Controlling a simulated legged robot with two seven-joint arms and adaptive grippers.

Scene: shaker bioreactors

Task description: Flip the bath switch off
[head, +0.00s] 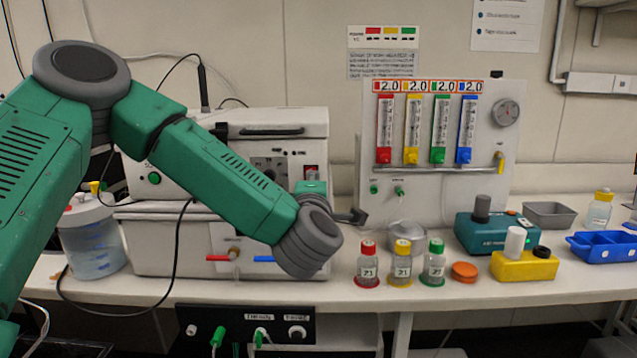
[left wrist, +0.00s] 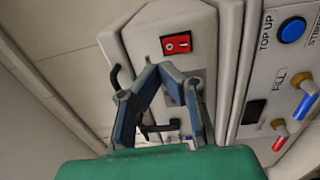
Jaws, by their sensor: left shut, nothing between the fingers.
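The bath switch is a red rocker (head: 311,173) at the upper right of the front of the white bath unit (head: 318,125). In the left wrist view the red switch (left wrist: 176,43) sits in a dark frame, beyond the fingertips. My left gripper (head: 352,217) is mostly hidden behind its own wrist in the head view; a dark piece shows to the right of and below the switch. In the left wrist view the left gripper (left wrist: 160,74) is shut and empty, its tips close below the switch in the picture. Contact with the switch cannot be told. My right gripper is not in view.
A white panel with coloured flow tubes (head: 425,205) stands right of the bath. Bottles with red (head: 367,265), yellow (head: 402,264) and green (head: 434,264) caps stand at the bench front. A metal bowl (head: 407,236) is behind them. A black cable (head: 172,270) hangs below my arm.

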